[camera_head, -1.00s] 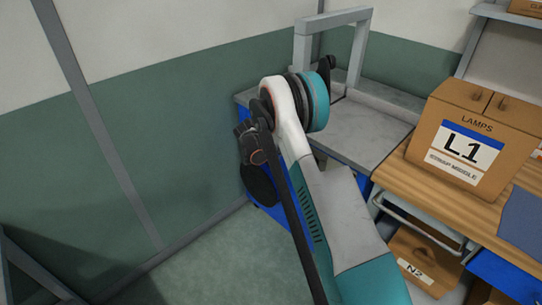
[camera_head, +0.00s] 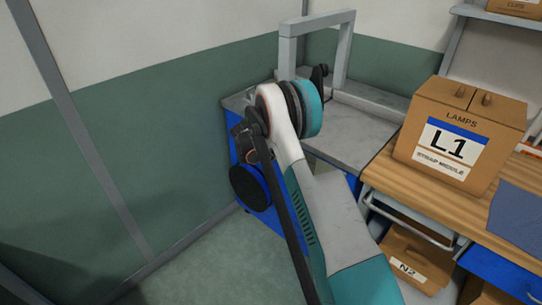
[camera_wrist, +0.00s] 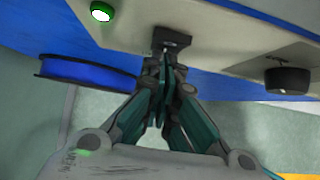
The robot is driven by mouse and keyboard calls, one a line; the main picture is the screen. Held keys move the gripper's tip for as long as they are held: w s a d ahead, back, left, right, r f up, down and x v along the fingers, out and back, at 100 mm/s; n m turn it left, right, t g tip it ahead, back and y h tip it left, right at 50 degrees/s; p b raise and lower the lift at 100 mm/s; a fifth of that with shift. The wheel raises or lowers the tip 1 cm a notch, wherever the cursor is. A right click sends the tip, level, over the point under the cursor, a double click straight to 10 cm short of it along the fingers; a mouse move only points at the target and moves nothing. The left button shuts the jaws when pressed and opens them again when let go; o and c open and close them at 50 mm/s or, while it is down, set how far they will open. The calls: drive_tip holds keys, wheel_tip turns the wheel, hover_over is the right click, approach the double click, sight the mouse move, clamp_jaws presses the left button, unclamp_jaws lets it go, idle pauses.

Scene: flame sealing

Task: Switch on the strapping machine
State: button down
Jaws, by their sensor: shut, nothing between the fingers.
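The strapping machine has a grey top (camera_head: 352,135), a grey arch (camera_head: 318,22) and a blue body, at the back centre of the head view. My arm covers part of its front. In the wrist view, its pale panel (camera_wrist: 225,38) carries a small black switch block (camera_wrist: 170,39), a green-rimmed round button (camera_wrist: 103,11) with a bright centre, and a black knob (camera_wrist: 288,80). My gripper (camera_wrist: 166,62) is shut and empty, its tips just below the switch block. I cannot tell whether they touch it. The head view hides the fingertips.
A blue reel with dark rims (camera_wrist: 85,72) is left of my gripper in the wrist view. A cardboard box marked L1 (camera_head: 470,110) stands on the wooden table (camera_head: 425,200) to the right. Another box, N2 (camera_head: 415,255), sits below. The wall is close on the left.

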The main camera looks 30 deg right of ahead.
drive_tip(key=shift+r, duration=0.1)
drive_tip(key=shift+r+p, duration=0.3)
drive_tip(key=shift+r, duration=0.45)
drive_tip(key=a+f+p+v, duration=0.1)
drive_tip(key=a+p+v, duration=0.1)
drive_tip(key=v, duration=1.1)
drive_tip(key=shift+s+f+p, duration=0.35)
drive_tip(key=shift+f+p, duration=0.1)
drive_tip(key=shift+p, duration=0.4)
